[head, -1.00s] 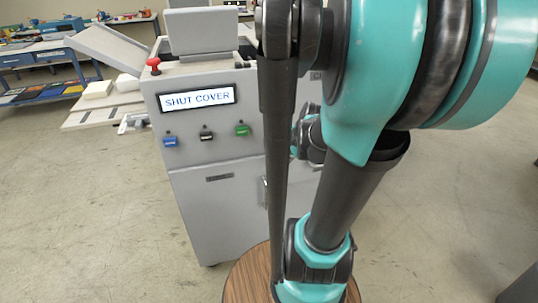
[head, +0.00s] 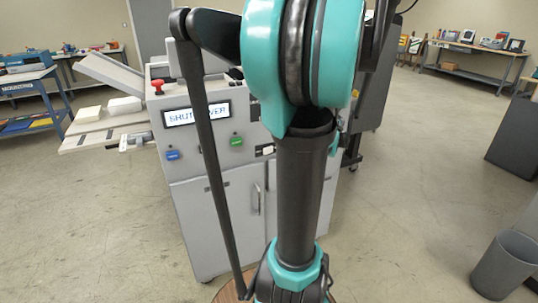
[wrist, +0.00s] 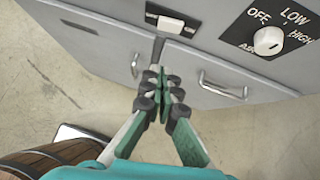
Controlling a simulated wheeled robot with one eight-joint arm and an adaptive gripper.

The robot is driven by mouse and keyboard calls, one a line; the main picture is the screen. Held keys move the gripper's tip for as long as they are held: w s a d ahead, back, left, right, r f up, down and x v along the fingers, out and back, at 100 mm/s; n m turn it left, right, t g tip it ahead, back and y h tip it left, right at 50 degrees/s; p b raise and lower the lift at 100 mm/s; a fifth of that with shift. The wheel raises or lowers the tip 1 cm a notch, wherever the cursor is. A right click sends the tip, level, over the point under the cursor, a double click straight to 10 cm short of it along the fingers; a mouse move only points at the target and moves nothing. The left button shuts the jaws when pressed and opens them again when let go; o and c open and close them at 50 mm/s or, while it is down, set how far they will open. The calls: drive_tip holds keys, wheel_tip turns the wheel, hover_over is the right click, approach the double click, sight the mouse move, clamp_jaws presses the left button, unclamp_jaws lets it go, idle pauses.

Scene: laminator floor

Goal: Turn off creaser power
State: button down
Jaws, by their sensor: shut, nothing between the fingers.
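A grey floor machine (head: 200,185) stands ahead with a lit display (head: 197,113); the arm hides the middle of its text. Below are a blue button (head: 172,155) and a green button (head: 236,141); my arm link crosses between them. A small white rocker-like switch on a dark plate (head: 264,150) sits right of them, partly behind my arm. In the wrist view, a similar switch (wrist: 165,20) and a white knob (wrist: 268,40) marked OFF, LOW, HIGH show on the front. My gripper (wrist: 160,73) is shut and empty, below the switch in the picture; contact cannot be told.
A red mushroom button (head: 157,86) stands on the machine's top left. Door handles (wrist: 222,87) stick out below the panel. A tray with white stacks (head: 105,120) juts out at left. A grey bin (head: 505,265) stands at right.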

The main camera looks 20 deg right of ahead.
drive_tip(key=w+r+x, duration=0.2)
drive_tip(key=x, duration=1.1)
drive_tip(key=shift+a, duration=0.2)
drive_tip(key=shift+w+a, duration=0.15)
drive_tip(key=shift+w, duration=0.05)
idle(0.3)
